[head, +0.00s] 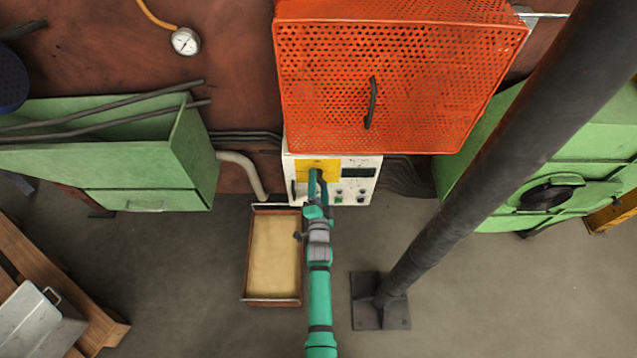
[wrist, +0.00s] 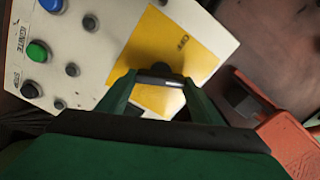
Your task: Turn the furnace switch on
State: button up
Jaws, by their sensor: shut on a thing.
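The furnace control panel (head: 350,187) is a white box under the orange mesh guard in the head view. It has a yellow plate (head: 318,164), a dark display and several buttons. In the wrist view the yellow plate (wrist: 180,50) fills the middle of the panel (wrist: 100,45). A dark rotary switch (wrist: 163,76) sits on the yellow plate. My gripper (wrist: 158,84) has its two green fingers on either side of the switch and is shut on it. In the head view my gripper (head: 317,174) reaches the yellow plate and hides the switch.
An orange mesh guard (head: 400,80) overhangs the panel. A thick dark post (head: 470,150) slants at the right. A shallow tray (head: 273,255) lies left of my arm. Green (wrist: 37,51) and blue (wrist: 51,3) buttons sit on the panel beside the yellow plate.

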jog(key=m, duration=0.5)
jog(key=shift+f, duration=0.1)
dwell(0.5)
jog(key=o, duration=1.1)
jog(key=shift+c, duration=0.2)
jog(key=s, duration=1)
jog(key=shift+s, duration=0.4)
